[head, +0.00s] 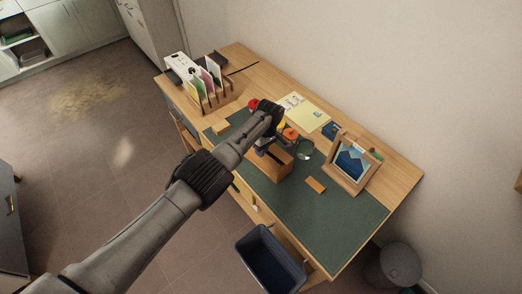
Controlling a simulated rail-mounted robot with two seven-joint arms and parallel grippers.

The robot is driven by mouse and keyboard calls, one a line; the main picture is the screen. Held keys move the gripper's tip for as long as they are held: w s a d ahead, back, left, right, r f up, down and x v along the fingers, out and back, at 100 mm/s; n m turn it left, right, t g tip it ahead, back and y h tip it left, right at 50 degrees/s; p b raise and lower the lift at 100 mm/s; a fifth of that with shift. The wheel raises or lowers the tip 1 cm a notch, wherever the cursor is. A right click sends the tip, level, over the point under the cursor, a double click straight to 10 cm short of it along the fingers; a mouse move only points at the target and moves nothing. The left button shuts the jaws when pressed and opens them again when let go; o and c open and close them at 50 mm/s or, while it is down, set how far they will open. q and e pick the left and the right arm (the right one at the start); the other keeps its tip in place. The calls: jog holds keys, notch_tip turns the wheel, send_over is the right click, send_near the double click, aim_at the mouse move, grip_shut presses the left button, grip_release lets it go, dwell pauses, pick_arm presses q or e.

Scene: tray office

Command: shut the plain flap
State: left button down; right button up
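My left arm reaches in from the lower left over the desk. Its gripper (264,148) is above or against a brown wooden box-like block (273,163) on the green desk mat (325,215). The fingers are small and partly hidden, so I cannot tell whether they are open or touch the block. I cannot clearly make out a plain flap. Pale wooden fronts (243,190) show along the desk's near side, partly behind my arm. My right gripper is not in view.
A file rack (208,95) stands at the desk's far left and a framed picture (351,162) at the right. A small orange-brown block (316,185) lies on the mat. A dark blue bin (270,262) is at the near side. Floor at left is clear.

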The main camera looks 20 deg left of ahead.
pick_arm(q)
jog(key=c, duration=1.3)
grip_release()
jog(key=shift+c, duration=0.2)
jog(key=shift+r, duration=0.15)
jog(key=shift+w+r, duration=0.1)
jog(key=shift+r, duration=0.2)
jog(key=p+v, duration=0.1)
jog(key=v, duration=1.2)
jog(key=shift+p, duration=0.35)
jog(key=shift+f, duration=0.1)
